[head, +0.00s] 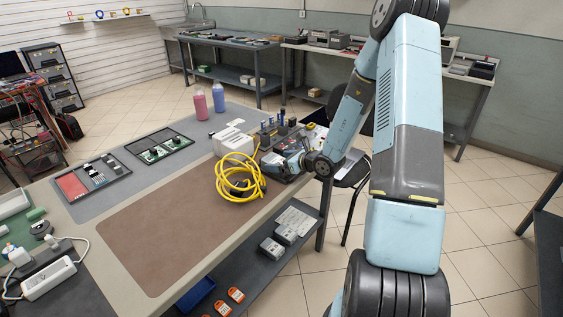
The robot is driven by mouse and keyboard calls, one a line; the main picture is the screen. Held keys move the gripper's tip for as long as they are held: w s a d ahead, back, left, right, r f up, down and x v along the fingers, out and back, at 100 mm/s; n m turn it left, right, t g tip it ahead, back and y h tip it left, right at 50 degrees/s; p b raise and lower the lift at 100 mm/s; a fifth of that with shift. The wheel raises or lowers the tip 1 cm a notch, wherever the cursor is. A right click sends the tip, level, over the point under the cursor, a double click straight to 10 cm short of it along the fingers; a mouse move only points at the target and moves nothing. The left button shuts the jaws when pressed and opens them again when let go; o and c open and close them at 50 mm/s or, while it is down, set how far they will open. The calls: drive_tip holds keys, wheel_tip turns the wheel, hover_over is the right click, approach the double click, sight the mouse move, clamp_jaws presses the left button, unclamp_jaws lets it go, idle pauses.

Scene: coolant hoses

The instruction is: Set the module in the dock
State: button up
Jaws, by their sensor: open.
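My gripper (279,162) is at the far right part of the workbench, low over a dark grey unit (275,173). It is open, but its fingertips are small and partly lost against the dark parts around them. I cannot tell whether it touches the unit. A coil of yellow hose (238,190) lies on the bench just left of the gripper. A white box-shaped device (234,141) stands behind the coil. Dark upright parts with blue (272,128) stand behind the gripper. I cannot tell for certain which of these is the module and which is the dock.
A brown mat (165,228) lies bare in the middle of the bench. A tray with red (92,178) and a tray with a green board (158,148) lie behind it. Pink (200,106) and blue (219,97) bottles stand at the back. A chair (352,170) is right of the bench.

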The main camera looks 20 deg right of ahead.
drive_tip(key=shift+r, duration=0.1)
drive_tip(key=shift+r, duration=0.25)
drive_tip(key=v, duration=1.2)
drive_tip(key=s+a+r+n+g, duration=0.8)
drive_tip(key=s+a+r+n, duration=0.5)
drive_tip(key=r+n, duration=0.25)
drive_tip(key=s+d+r+n+t+h, duration=0.1)
drive_tip(key=s+d+r+n+h, duration=0.2)
drive_tip(key=s+r+n, duration=0.3)
drive_tip(key=s+d+r+n+t+h, duration=0.1)
drive_tip(key=s+d+r+n+h, duration=0.2)
drive_tip(key=s+r+n+h, duration=0.2)
drive_tip(key=s+n, duration=0.2)
drive_tip(key=s, duration=0.2)
drive_tip(key=shift+d+r+t, duration=0.3)
drive_tip(key=shift+d+r, duration=0.1)
drive_tip(key=shift+s, duration=0.1)
